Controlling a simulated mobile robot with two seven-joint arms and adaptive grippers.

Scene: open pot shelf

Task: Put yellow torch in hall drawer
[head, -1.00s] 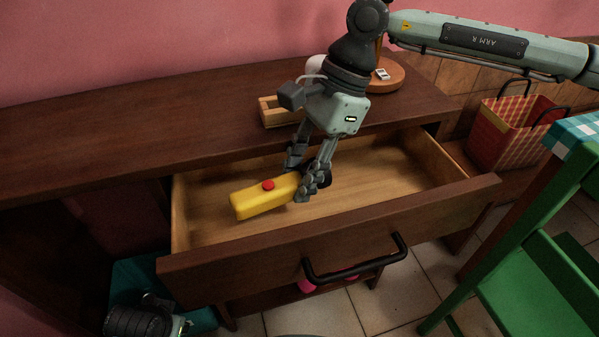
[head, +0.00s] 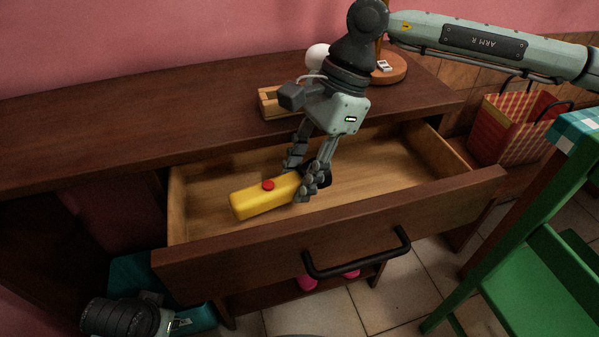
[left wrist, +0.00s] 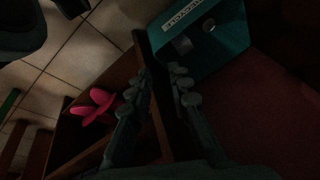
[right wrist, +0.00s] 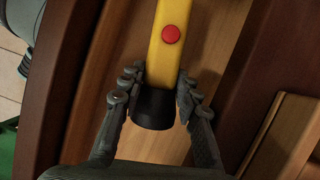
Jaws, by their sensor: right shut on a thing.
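The yellow torch (head: 262,197) has a red button and a black end. My right gripper (head: 306,180) is shut on it near the black end, and the right wrist view shows the torch (right wrist: 168,55) between its fingers (right wrist: 156,92). The torch is held roughly level within the outline of the open wooden drawer (head: 385,170); I cannot tell whether it touches the drawer floor. The drawer front has a black bar handle (head: 358,262). In the left wrist view, my left gripper's fingers (left wrist: 160,90) are apart with nothing between them.
A wooden tray (head: 272,103) and a round wooden base (head: 388,68) stand on the cabinet top. A green chair (head: 545,270) is at the right, by a checked bag (head: 510,130).

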